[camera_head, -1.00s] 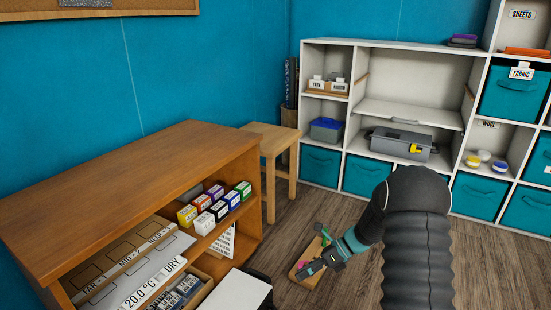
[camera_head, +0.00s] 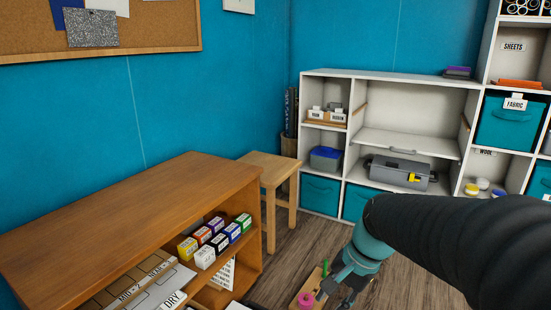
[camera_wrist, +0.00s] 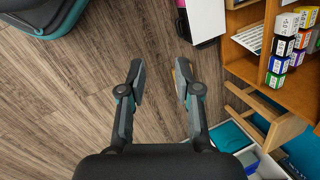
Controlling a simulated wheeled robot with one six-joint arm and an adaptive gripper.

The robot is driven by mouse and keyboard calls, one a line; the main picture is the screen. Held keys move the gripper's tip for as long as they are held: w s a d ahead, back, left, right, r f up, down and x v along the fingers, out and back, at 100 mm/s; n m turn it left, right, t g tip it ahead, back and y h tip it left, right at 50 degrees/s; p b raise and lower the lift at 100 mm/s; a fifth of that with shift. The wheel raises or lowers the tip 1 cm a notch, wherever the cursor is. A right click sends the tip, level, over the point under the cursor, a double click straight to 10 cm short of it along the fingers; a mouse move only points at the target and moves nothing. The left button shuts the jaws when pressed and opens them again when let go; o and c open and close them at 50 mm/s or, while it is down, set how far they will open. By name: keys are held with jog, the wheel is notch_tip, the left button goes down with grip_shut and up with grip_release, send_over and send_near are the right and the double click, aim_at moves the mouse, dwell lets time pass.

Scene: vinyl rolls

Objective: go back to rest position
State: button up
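My gripper (camera_wrist: 160,82) is open in the wrist view, its two fingers apart with only bare wood floor between them. In the head view my gripper (camera_head: 342,286) hangs low near the bottom edge, partly cut off and partly hidden by my arm. It is above or beside a small wooden tray (camera_head: 314,281) on the floor; I cannot tell how close. A pink round thing (camera_head: 305,300) shows at the tray. My gripper holds nothing that I can see.
A wooden shelf unit (camera_head: 150,205) with several small coloured boxes (camera_head: 215,240) stands on the left. A wooden stool (camera_head: 275,172) stands beside it. White shelves (camera_head: 425,95) with teal bins (camera_head: 319,194) line the back. Floor (camera_head: 312,238) is clear between them.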

jog(key=s+d+r+n+t+h+p, duration=0.1)
jog(key=s+d+r+n+t, duration=0.1)
jog(key=s, duration=0.4)
jog(key=s+d+r+n+t+h+p, duration=0.1)
jog(key=s+d+r+n+t+h, duration=0.1)
jog(key=s+r+n, duration=0.3)
jog(key=shift+s+n+t, duration=0.3)
jog(key=shift+s+n, duration=0.05)
jog(key=shift+n, duration=0.55)
jog(key=shift+d+r, duration=0.1)
